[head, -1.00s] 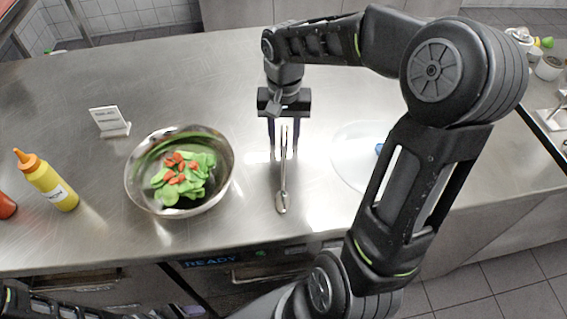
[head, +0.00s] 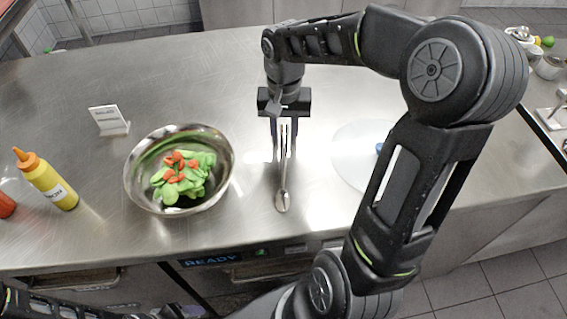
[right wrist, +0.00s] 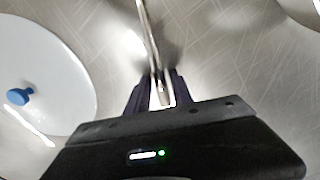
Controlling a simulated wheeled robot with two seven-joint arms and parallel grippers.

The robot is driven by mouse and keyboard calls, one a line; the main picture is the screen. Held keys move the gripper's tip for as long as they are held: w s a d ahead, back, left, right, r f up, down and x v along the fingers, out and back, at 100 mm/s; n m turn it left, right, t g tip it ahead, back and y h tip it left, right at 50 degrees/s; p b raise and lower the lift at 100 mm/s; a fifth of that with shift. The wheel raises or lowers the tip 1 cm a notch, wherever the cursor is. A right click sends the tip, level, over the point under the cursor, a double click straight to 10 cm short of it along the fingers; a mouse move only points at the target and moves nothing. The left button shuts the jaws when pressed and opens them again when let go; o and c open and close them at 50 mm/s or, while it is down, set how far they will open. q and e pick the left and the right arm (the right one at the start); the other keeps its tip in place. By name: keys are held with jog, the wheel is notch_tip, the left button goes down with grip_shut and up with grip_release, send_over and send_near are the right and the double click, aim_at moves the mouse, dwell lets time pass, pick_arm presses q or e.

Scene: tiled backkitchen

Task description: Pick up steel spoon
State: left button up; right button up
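The steel spoon (head: 283,196) lies on the steel counter, its bowl toward the front edge and its handle running back between the fingers of my right gripper (head: 284,146). The right wrist view shows the spoon handle (right wrist: 151,38) passing between the two dark fingers of that gripper (right wrist: 157,88). The fingers are partly closed around the handle, with a narrow bright gap still showing between them. Firm contact on both sides does not show. My left gripper is not in view; only part of that arm shows at the bottom left.
A steel bowl of salad (head: 228,185) stands left of the spoon. A yellow bottle (head: 52,186) and a sign (head: 107,120) stand at left. The counter around the spoon is clear.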

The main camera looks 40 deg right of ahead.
grip_shut()
dwell(0.5)
notch_tip(320, 180, up, 10)
jog(key=shift+r, duration=0.15)
dwell(0.3)
dwell(0.5)
